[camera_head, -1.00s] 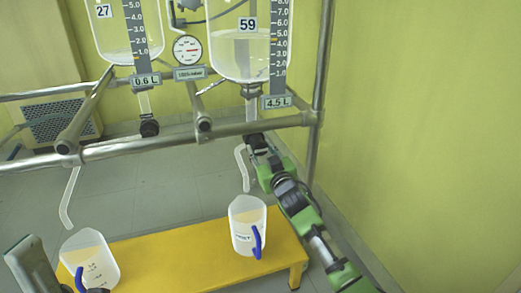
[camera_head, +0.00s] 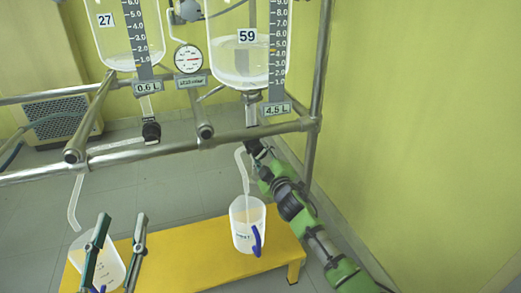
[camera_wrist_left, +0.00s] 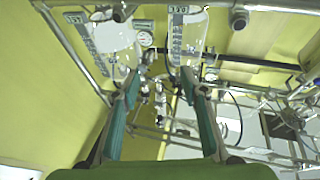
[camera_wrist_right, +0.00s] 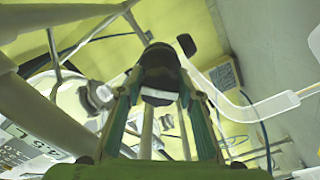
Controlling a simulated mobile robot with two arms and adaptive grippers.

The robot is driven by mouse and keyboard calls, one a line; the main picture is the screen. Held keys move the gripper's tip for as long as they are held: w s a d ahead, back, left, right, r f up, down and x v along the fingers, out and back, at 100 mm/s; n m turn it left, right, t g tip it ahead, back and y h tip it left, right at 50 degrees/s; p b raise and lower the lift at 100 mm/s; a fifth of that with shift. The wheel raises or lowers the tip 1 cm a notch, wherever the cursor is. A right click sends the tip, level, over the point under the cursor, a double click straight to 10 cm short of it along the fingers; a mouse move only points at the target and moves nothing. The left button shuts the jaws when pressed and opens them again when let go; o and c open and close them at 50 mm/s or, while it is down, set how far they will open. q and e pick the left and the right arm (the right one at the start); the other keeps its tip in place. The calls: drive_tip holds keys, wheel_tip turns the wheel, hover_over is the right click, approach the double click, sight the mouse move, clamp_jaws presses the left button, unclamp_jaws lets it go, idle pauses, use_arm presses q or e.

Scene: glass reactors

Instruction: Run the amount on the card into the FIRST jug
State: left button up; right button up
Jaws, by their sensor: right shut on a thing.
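My right gripper (camera_head: 262,160) is shut on the black valve handle (camera_wrist_right: 160,80) below the right glass reactor (camera_head: 232,65), numbered 59. That reactor holds clear liquid, and its card (camera_head: 277,109) reads 4.5 L. Its bent outlet tube (camera_head: 242,160) hangs over the right jug (camera_head: 245,215), a translucent jug with a blue handle and a small label I cannot read surely. Whether liquid is running is unclear. My left gripper (camera_head: 120,218) is open and empty, in front of the left jug (camera_head: 112,270), which it partly hides. The left reactor (camera_head: 118,40), numbered 27, has a 0.6 L card (camera_head: 148,87).
Both jugs stand on a low yellow bench (camera_head: 190,255). Metal rack pipes (camera_head: 180,144) cross above it. A pressure gauge (camera_head: 188,58) sits between the reactors. The left outlet tube (camera_head: 75,205) hangs near the left jug. Bench space between the jugs is clear.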

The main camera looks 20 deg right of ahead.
drive_tip(key=n+p, duration=0.1)
drive_tip(key=n, duration=0.7)
drive_tip(key=shift+r+p, duration=0.1)
drive_tip(key=shift+p, duration=0.25)
drive_tip(key=shift+n, duration=0.7)
drive_tip(key=n+p, duration=0.1)
drive_tip(key=n, duration=0.5)
drive_tip(key=shift+r+n, duration=0.1)
drive_tip(key=shift+n, duration=0.2)
use_arm(q)
drive_tip(key=s+a+f+g+y, duration=0.1)
drive_tip(key=s+a+f+g, duration=0.1)
drive_tip(key=f+g, duration=0.3)
drive_tip(key=s+a+f+g+y, duration=0.1)
drive_tip(key=f+g, duration=0.4)
drive_tip(key=f, duration=0.9)
drive_tip(key=shift+s+a+y+p, duration=0.4)
drive_tip(key=shift+s+y, duration=0.2)
drive_tip(key=shift+s, duration=0.2)
use_arm(e)
drive_tip(key=shift+a+n, duration=0.1)
drive_tip(key=shift+n, duration=1)
drive_tip(key=o, duration=1.1)
use_arm(q)
drive_tip(key=shift+r, duration=0.1)
use_arm(e)
drive_tip(key=shift+s, duration=0.15)
